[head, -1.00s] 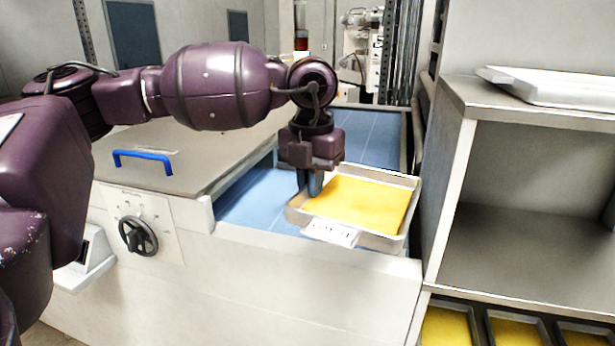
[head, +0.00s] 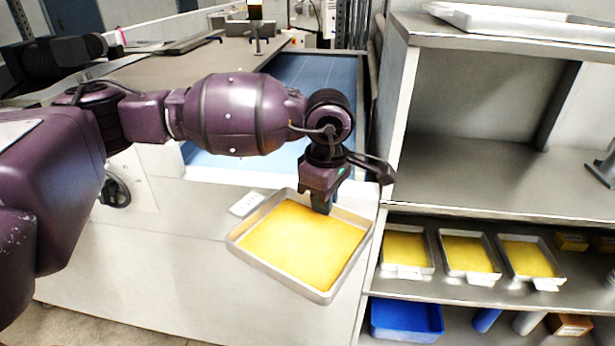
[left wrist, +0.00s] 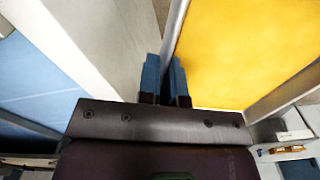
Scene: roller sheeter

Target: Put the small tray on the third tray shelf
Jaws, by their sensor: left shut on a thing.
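The small tray (head: 331,292) is a shallow metal tray holding a flat yellow sheet (head: 302,244), with a white label (head: 247,204) at its left corner. My left gripper (head: 322,207) is shut on the tray's far rim and holds it in the air in front of the machine. The left wrist view shows the fingers (left wrist: 165,82) on either side of the rim, with the yellow sheet (left wrist: 250,50) to the right. The shelf unit (head: 398,135) stands to the right; a shelf (head: 455,285) holds several similar trays with yellow sheets. My right gripper is not in view.
A white tray (head: 520,20) lies on top of the shelf unit. The open shelf (head: 480,180) below it looks mostly empty, with a dark object (head: 606,165) at its right edge. A blue bin (head: 406,320) sits on the lowest shelf. The blue belt (head: 310,75) is behind my arm.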

